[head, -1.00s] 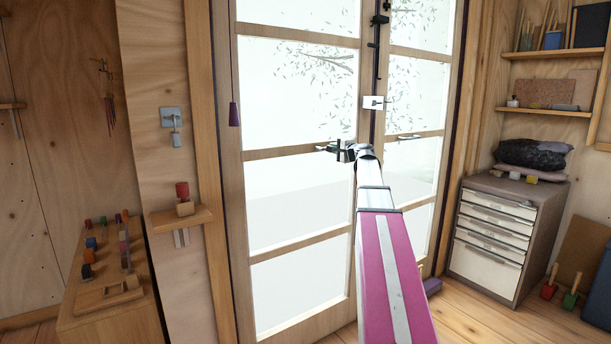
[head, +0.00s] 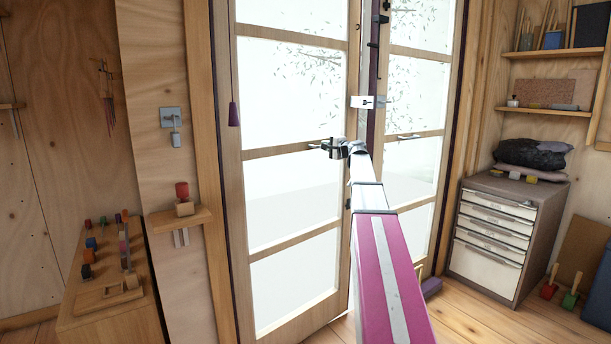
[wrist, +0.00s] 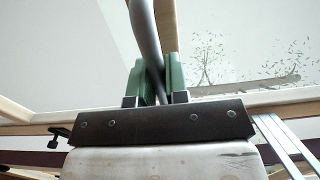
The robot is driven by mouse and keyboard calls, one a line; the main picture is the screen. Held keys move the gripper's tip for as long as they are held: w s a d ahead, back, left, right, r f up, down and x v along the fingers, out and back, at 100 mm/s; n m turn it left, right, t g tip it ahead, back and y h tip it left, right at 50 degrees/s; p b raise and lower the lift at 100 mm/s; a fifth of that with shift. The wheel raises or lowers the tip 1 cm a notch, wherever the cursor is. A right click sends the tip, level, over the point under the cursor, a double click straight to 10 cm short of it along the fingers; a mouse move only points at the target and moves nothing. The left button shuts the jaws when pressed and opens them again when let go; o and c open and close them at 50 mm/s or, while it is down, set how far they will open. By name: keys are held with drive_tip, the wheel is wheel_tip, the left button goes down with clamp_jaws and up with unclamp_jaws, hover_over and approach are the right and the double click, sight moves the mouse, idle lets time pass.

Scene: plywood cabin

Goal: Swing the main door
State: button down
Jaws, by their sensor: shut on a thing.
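The main door is a pair of wood-framed glazed leaves. The left leaf (head: 296,150) stands ajar, with a gap along its right edge beside the right leaf (head: 414,165). My gripper (head: 335,148) is at the left leaf's lever handle (head: 317,146), at mid height. In the wrist view, the green fingers of my gripper (wrist: 158,80) are shut on the dark grey handle bar (wrist: 146,40), one on each side. My arm hides part of the gap and the lower right leaf.
A grey drawer cabinet (head: 495,235) stands right of the doorway. A small shelf (head: 181,218) and a wooden bench (head: 112,315) are on the left. A purple pull (head: 233,115) hangs beside the left leaf. Bare floor (head: 470,315) shows at the lower right.

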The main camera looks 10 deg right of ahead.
drive_tip(key=shift+w+a+n+g+y, duration=0.35)
drive_tip(key=shift+w+a+y, duration=0.15)
drive_tip(key=shift+w, duration=0.85)
drive_tip(key=shift+w+a+n+g+y, duration=0.25)
drive_tip(key=shift+w+a+n+y, duration=0.3)
drive_tip(key=shift+w, duration=0.75)
drive_tip(key=shift+w+a+n+g+y, duration=0.2)
drive_tip(key=shift+w+a+g+y, duration=0.3)
drive_tip(key=shift+w, duration=0.85)
drive_tip(key=c, duration=1)
unclamp_jaws()
drive_tip(key=shift+a, duration=0.1)
drive_tip(key=shift+c, duration=0.2)
drive_tip(key=v, duration=0.7)
